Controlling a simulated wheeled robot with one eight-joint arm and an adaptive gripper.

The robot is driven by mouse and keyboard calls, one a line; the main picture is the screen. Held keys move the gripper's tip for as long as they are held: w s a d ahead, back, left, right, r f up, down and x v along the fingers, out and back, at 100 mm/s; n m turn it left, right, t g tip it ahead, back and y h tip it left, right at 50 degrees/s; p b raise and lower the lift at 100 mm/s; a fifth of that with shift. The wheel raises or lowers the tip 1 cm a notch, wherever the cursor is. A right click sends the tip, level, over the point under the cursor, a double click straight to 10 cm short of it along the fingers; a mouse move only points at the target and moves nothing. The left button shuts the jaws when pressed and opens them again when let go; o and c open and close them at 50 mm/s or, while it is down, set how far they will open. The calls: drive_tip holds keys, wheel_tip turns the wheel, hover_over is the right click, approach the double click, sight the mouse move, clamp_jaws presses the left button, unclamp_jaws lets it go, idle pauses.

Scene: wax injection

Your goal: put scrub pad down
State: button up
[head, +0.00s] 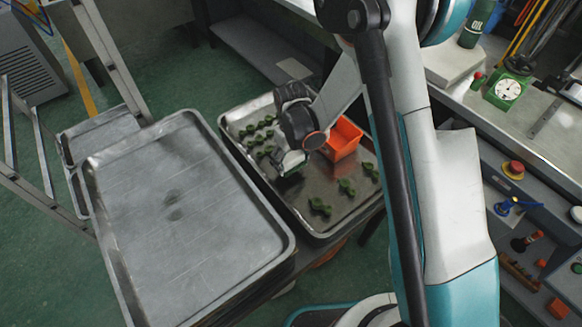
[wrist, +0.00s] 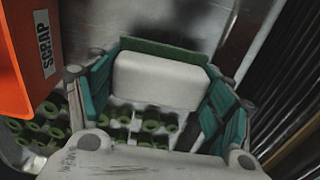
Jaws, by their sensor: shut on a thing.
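The scrub pad (wrist: 155,82) is a white block with a green layer along its far side. In the wrist view it sits between the two teal-padded fingers of my gripper (wrist: 160,88), which is shut on it. In the head view my gripper (head: 291,163) is over the left part of the right-hand metal tray (head: 312,222). There the pad is small and mostly hidden by the gripper. Green wax parts (wrist: 150,122) show below the pad in the wrist view. I cannot tell whether the pad touches the tray.
An orange bin (head: 345,138) stands in the same tray; its label reads SCRAP in the wrist view (wrist: 22,60). Several green wax parts (head: 320,206) lie around it. An empty metal tray (head: 185,220) is at the left. A workbench with a dial gauge (head: 507,90) is at the right.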

sight(291, 166)
drive_tip(key=shift+f+b, duration=0.6)
drive_tip(key=shift+f, duration=1.25)
drive_tip(key=o, duration=1.2)
drive_tip(key=shift+f, duration=0.1)
